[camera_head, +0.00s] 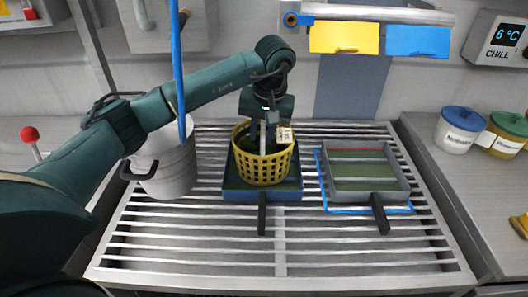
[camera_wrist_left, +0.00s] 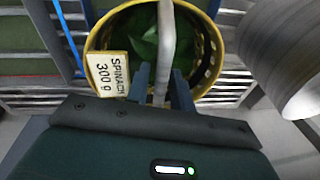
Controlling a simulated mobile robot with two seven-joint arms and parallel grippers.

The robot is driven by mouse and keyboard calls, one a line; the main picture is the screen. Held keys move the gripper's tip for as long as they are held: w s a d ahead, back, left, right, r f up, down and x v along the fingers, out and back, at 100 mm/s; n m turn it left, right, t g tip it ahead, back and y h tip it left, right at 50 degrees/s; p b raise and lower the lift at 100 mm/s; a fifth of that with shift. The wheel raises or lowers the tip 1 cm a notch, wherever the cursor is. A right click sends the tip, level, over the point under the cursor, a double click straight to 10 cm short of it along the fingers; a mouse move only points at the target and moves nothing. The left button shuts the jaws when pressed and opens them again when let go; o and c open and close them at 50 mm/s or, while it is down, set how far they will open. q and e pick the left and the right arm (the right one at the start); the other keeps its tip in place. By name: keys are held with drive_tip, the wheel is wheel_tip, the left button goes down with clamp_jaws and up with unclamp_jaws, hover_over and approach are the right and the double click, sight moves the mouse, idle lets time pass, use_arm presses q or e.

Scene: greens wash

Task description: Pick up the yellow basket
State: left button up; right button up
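The yellow basket (camera_head: 264,168) is an upright perforated tub with green leaves inside, a grey handle and a white tag reading SPINACH 300 g. In the head view it is at the blue tray (camera_head: 235,190) on the slatted rack. My left gripper (camera_head: 266,120) is right above the basket, pointing down. In the left wrist view the basket (camera_wrist_left: 210,55) is below my left gripper (camera_wrist_left: 162,82), with a finger close on each side of the handle (camera_wrist_left: 166,40). I cannot tell whether the fingers press on it. My right gripper is not in view.
A grey pot (camera_head: 165,165) stands left of the basket, under my left arm. A grey tray (camera_head: 363,205) with a black handle is to the right, partly outlined in blue. Lidded jars (camera_head: 457,132) stand on the right counter. The rack's front is clear.

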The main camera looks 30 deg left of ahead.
use_arm(q)
drive_tip(key=shift+f, duration=0.1)
clamp_jaws()
idle(1.4)
